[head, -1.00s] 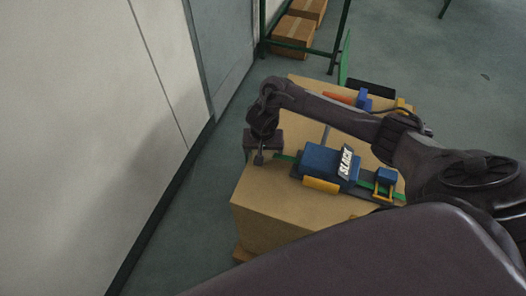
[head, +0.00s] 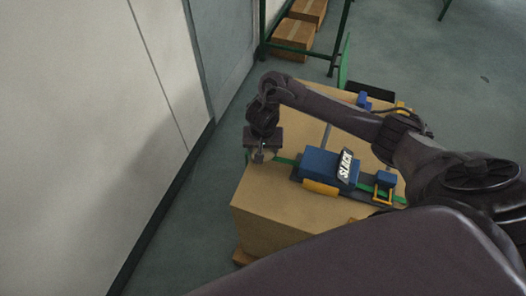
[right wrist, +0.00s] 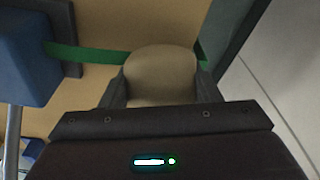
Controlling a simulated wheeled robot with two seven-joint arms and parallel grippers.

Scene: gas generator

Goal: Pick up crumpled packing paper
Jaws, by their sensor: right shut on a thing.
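The crumpled packing paper (right wrist: 160,73) shows in the right wrist view as a smooth-looking, rounded tan lump between the two fingers. My right gripper (right wrist: 160,86) is shut on it. In the head view my right gripper (head: 262,157) points down over the far-left edge of the large cardboard box (head: 275,212). A small tan bit of the paper shows at its fingertips, largely hidden by the gripper. I cannot tell whether the paper still touches the box. My left gripper is not in view.
A blue tensioner block (head: 327,168) with a "SLACK" label (head: 345,164) and a green strap (head: 284,160) lie on the box top. A pale wall (head: 100,110) stands close on the left. Cartons (head: 292,34) sit under a green frame at the back.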

